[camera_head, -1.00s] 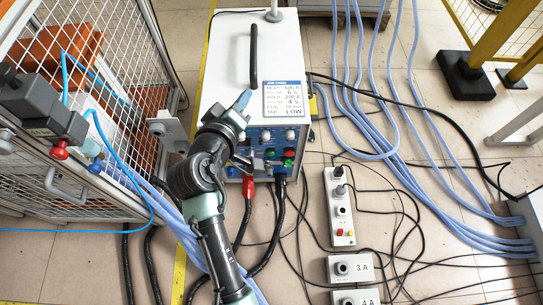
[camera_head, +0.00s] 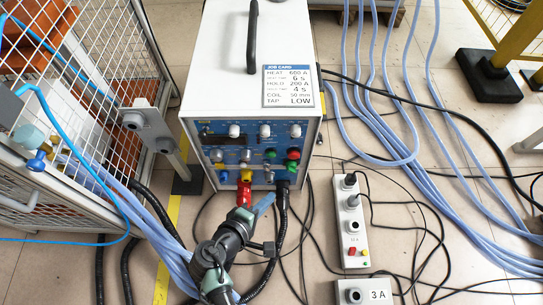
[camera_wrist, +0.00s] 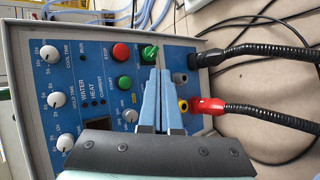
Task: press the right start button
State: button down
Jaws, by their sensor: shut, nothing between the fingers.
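The heater's blue panel (camera_head: 254,143) faces me, with white knobs along its top row. In the wrist view the panel appears turned sideways. There, a green button (camera_wrist: 123,83) is labelled START, and a red button (camera_wrist: 121,51) above it in the picture is labelled STOP. A green rotary knob (camera_wrist: 150,52) sits beside them. My gripper (camera_wrist: 163,73) is shut and empty, its blue fingers over the panel to the right of the START button in that view. In the head view my gripper (camera_head: 264,204) is in front of the lower panel. Contact cannot be told.
A red plug (camera_head: 244,193) and a black plug (camera_head: 283,190) with thick cables leave the panel's lower edge. A job card (camera_head: 290,86) lies on the white heater top (camera_head: 220,60). A mesh cage (camera_head: 95,80) stands left; a socket strip (camera_head: 352,220) and hoses lie right.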

aim_at(271, 155)
dwell(0.3)
jog(key=shift+w+b, duration=1.8)
jog(key=shift+w, duration=2.6)
jog(key=shift+w, duration=0.2)
jog(key=shift+w, duration=0.25)
jog(key=shift+w, duration=0.4)
jog(key=shift+r, duration=0.1)
jog(key=shift+s+p, duration=0.35)
jog(key=shift+s, duration=0.5)
